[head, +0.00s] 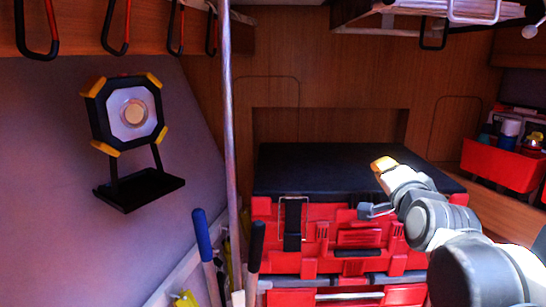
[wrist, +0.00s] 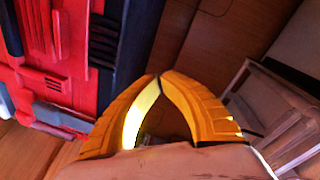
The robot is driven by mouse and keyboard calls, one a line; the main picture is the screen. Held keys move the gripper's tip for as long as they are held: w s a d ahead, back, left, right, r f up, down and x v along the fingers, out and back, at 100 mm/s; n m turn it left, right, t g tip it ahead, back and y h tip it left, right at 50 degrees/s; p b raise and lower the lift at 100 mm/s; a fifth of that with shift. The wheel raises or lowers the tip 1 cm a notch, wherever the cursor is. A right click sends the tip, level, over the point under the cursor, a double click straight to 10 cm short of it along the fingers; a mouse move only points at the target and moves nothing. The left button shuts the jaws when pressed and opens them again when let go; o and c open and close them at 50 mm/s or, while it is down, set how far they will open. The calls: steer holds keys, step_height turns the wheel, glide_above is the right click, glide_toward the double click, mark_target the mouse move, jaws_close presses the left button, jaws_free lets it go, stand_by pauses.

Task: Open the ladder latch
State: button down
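My gripper (head: 383,164) shows in the head view as a yellow tip at the end of my grey and white arm, in front of the black-topped red case. In the wrist view its two yellow fingers (wrist: 158,77) meet at the tips with nothing visible between them. A pale grey framed structure (wrist: 285,110) stands at the right of the wrist view, apart from the fingertips; I cannot tell whether it is the ladder. I cannot make out a ladder latch in either view.
The red case (head: 345,232) with a black top (head: 335,170) stands at centre; its side also fills the wrist view's left (wrist: 65,50). A metal pole (head: 229,130) rises left of it. A work lamp (head: 128,112) hangs left. A red bin (head: 500,165) sits right.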

steer(key=s+a+f+n+g+y, duration=0.1)
steer(key=s+a+f+n+g, duration=0.35)
steer(key=s+f, duration=0.75)
steer(key=s+a+f+n+g, duration=0.1)
steer(key=s+f+n+g, duration=0.4)
steer(key=s+f+n, duration=0.6)
step_height(320, 180, down, 24)
steer(key=m+b, duration=0.2)
steer(key=b, duration=2.1)
steer(key=shift+d+r, duration=0.15)
steer(key=shift+d, duration=0.05)
steer(key=shift+m, duration=0.25)
